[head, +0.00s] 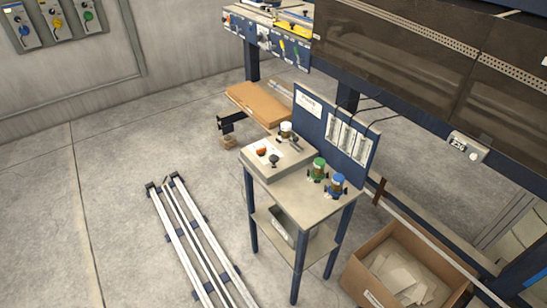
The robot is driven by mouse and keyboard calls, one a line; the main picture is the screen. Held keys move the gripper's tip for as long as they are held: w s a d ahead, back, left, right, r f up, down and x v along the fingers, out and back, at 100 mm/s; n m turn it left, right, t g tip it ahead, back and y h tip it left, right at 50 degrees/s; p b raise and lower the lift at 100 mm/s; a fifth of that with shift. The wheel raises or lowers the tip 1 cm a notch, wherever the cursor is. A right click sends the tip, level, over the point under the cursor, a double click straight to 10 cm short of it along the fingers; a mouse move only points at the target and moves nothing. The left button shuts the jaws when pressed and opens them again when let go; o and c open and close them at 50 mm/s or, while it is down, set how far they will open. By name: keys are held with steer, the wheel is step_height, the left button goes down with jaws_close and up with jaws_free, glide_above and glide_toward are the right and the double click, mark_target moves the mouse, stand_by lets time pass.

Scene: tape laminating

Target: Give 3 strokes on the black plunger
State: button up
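A small table (316,205) with blue legs stands in the middle of the head view. A grey box (277,172) sits on its left part. A small black knob (273,158) stands up from the top of the box and may be the black plunger; it is too small to tell how far it is pressed. An orange-red button (262,151) is to its left. A white-topped item (286,130) is behind it. I do not see my gripper.
Green-topped (318,167) and blue-topped (337,184) items stand at the table's right. A blue panel (334,137) rises behind. A cardboard box (400,270) is on the floor at right. Floor rails (198,245) lie at left. A large dark machine fills the upper right.

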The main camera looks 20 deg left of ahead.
jaws_close()
stand_by(1.0)
